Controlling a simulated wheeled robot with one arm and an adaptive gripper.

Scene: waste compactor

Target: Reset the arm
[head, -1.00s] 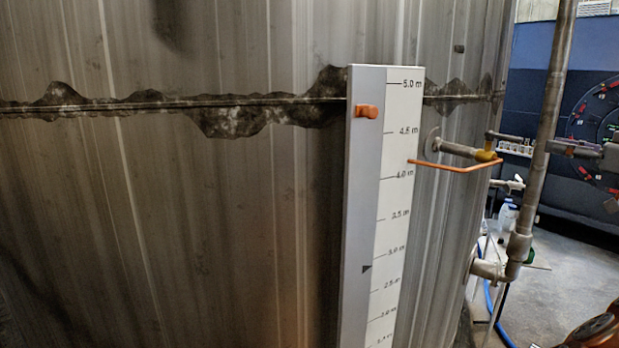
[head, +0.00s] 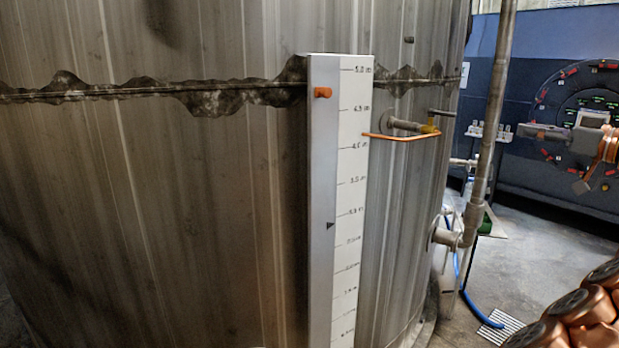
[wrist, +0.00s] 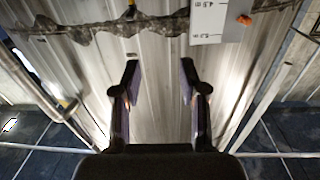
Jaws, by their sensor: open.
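My gripper (wrist: 160,85) is open and empty in the wrist view, its two dark fingers apart and pointing at the ribbed metal tank wall (wrist: 160,50). In the head view, my arm shows at the right edge, with a dark end part in front of the blue panel. Whether the fingers touch anything there is too small to tell. The tank (head: 200,220) fills the left and middle. A white level gauge board (head: 345,210) stands against it, with an orange marker (head: 322,92) near its top. The gauge shows upside down in the wrist view (wrist: 208,30).
An orange-handled valve pipe (head: 405,127) juts from the tank right of the gauge. A vertical pipe (head: 489,130) stands beside the tank. A blue hose (head: 465,290) lies on the floor near a grate (head: 500,328). Open floor (head: 540,250) lies at right, before a blue panel (head: 490,60).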

